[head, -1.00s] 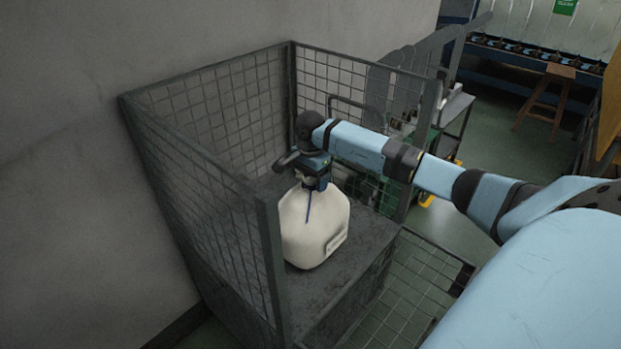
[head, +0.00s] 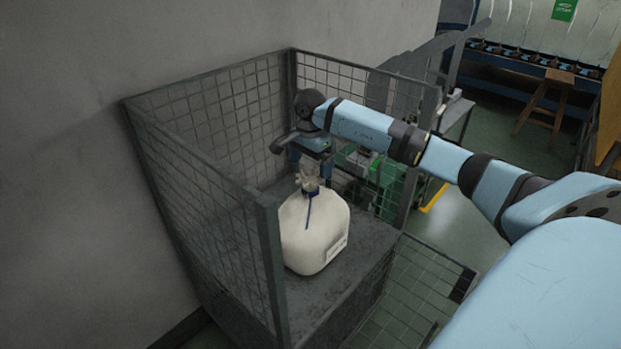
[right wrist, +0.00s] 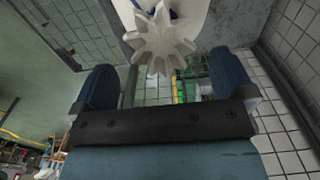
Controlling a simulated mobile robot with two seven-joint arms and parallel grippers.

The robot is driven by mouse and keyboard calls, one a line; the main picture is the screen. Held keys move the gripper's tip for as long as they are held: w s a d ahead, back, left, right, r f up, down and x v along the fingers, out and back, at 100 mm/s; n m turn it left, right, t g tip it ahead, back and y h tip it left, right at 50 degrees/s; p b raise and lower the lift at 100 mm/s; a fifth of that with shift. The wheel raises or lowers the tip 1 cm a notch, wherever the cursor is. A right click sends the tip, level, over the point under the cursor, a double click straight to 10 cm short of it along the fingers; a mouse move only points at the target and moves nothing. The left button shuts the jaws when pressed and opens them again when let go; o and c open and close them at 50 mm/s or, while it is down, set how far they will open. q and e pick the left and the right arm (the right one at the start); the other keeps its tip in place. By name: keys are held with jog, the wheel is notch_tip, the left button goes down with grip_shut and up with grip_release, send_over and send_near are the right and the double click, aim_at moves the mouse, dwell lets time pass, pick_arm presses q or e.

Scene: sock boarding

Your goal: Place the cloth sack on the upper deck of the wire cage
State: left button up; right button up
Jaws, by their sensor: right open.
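The cream cloth sack (head: 315,235) stands upright on the dark upper deck (head: 345,270) of the wire cage (head: 268,225). Its neck is tied with a blue cord that hangs down the front. My right gripper (head: 312,172) is open, just above and behind the gathered top of the sack. In the right wrist view, the pleated sack top (right wrist: 160,42) shows beyond and between the two spread blue fingers (right wrist: 165,85), with nothing gripped. My left gripper is not in view.
Mesh walls (head: 215,110) enclose the deck at the left and back. A mesh panel (head: 410,290) is folded down at the front right. A wooden stool (head: 545,100) and a trolley (head: 455,120) stand beyond the cage. A bare wall is at left.

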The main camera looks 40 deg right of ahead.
notch_tip(320, 180, up, 4)
jog(key=shift+r, duration=0.4)
dwell(0.4)
